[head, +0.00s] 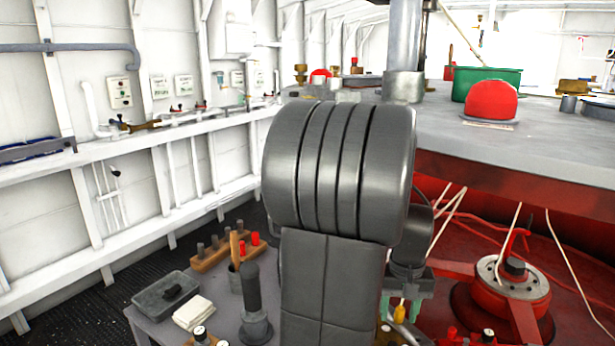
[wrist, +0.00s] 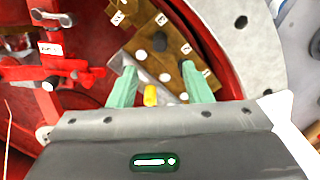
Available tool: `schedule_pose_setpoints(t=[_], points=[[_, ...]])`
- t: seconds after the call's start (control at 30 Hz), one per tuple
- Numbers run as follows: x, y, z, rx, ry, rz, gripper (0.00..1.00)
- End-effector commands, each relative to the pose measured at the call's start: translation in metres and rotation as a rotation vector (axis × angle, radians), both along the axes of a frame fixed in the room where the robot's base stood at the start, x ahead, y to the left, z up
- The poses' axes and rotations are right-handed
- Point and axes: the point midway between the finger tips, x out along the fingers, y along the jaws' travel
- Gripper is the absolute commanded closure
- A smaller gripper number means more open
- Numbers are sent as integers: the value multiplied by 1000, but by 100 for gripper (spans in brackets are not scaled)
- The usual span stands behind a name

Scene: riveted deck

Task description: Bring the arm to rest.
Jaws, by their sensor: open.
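My gripper (wrist: 160,88) is open in the wrist view, with its two pale green fingers apart. It also shows low in the head view (head: 401,308), partly cut off behind my arm. A small yellow peg (wrist: 150,95) appears between the fingers in the wrist view, with space on both sides; it also shows in the head view (head: 399,313). Beyond the fingertips lies a brown wooden board (wrist: 150,45) with numbered labels and several white and dark round spots. My dark grey arm stands folded in the middle of the head view and hides much behind it.
A grey bench (head: 153,327) at lower left holds a dark tray (head: 165,294), a white cloth (head: 194,312) and a wooden rack (head: 212,256). A grey deck (head: 450,140) with a green bin (head: 487,76) and red dome (head: 491,101) lies behind. Red machinery (head: 510,285) stands right.

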Motion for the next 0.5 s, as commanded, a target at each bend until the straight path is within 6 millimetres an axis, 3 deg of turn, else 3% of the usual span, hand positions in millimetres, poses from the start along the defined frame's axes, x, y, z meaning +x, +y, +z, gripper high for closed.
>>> schedule_pose_setpoints(t=[0.23, 0.3, 0.5], points=[[0, 0, 52, -2, -5, 0, 55], [-1, 0, 27, 3, 6, 0, 55], [-1, 0, -13, 2, 6, 0, 55]])
